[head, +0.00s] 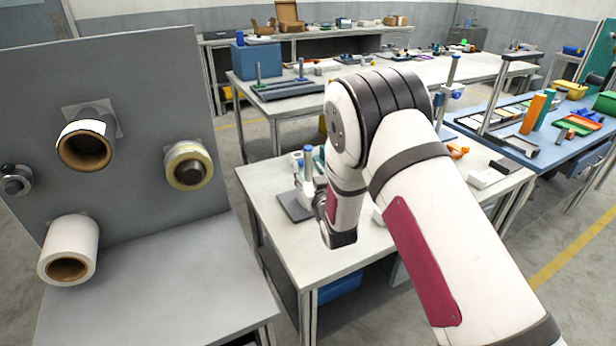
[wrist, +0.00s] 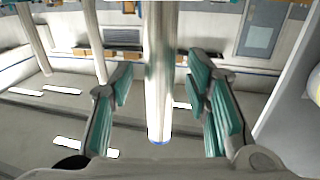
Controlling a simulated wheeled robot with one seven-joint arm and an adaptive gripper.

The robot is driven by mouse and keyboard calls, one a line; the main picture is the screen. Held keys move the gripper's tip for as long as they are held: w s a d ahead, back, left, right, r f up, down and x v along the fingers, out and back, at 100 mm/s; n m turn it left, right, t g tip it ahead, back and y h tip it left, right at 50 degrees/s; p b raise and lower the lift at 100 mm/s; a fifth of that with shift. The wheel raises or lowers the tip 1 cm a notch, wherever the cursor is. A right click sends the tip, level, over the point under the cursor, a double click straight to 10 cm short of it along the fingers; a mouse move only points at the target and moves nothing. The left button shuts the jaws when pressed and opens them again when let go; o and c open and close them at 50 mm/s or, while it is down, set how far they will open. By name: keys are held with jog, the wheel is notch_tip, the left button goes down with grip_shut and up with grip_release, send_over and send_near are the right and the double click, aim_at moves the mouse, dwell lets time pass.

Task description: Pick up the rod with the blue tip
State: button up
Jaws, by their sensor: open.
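A pale metal rod with a blue tip (head: 308,168) stands upright on the near workbench, partly behind my arm in the head view. In the wrist view the rod (wrist: 158,75) runs between my two teal-padded fingers, its blue end toward the palm. My gripper (wrist: 163,95) is open, with a visible gap on both sides of the rod. In the head view my wrist and arm hide most of the gripper, beside the rod.
The rod's dark base plate (head: 296,207) rests on the pale workbench (head: 290,245). A grey panel (head: 130,130) with several film or tape rolls stands at left. More benches with tools are behind and right. Bare floor lies between the panel and bench.

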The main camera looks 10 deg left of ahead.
jog(key=shift+w, duration=0.15)
grip_shut()
